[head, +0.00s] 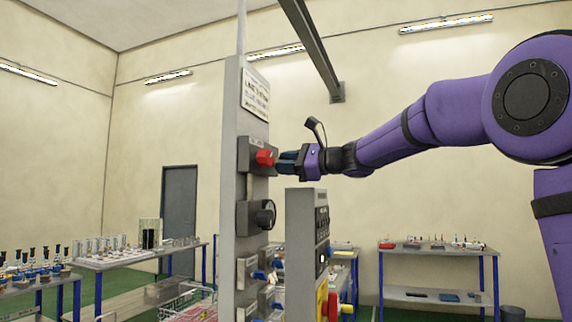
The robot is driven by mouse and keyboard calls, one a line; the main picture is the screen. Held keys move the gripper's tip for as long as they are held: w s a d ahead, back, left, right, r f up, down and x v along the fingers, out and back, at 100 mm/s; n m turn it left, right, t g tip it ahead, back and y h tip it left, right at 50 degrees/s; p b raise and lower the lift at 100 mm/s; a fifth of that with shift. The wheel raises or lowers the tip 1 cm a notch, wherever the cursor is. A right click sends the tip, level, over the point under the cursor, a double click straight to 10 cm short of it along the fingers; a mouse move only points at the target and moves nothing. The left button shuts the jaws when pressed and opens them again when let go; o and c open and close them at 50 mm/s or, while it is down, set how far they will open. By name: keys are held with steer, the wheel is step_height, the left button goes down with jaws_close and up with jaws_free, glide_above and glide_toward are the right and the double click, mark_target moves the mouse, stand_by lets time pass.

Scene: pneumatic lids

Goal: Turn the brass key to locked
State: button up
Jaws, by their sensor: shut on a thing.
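A red round fitting (265,158) sticks out of a dark box (244,155) high on the grey post panel (233,120). My gripper (283,161) reaches in level from the right, its dark fingertips right up against the red fitting's face. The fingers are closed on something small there. No brass shows; the fingers hide the spot where the key would sit, so its turn angle cannot be told.
A black rotary knob (265,214) sits below on the same panel. A shorter grey box (306,240) stands close under my wrist. A bench (440,251) stands at the back right, and a table (120,258) with several parts at the left.

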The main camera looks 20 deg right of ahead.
steer(key=shift+f, duration=0.1)
steer(key=o, duration=0.9)
steer(key=shift+d, duration=0.1)
steer(key=v, duration=1)
steer(key=shift+s+d, duration=0.25)
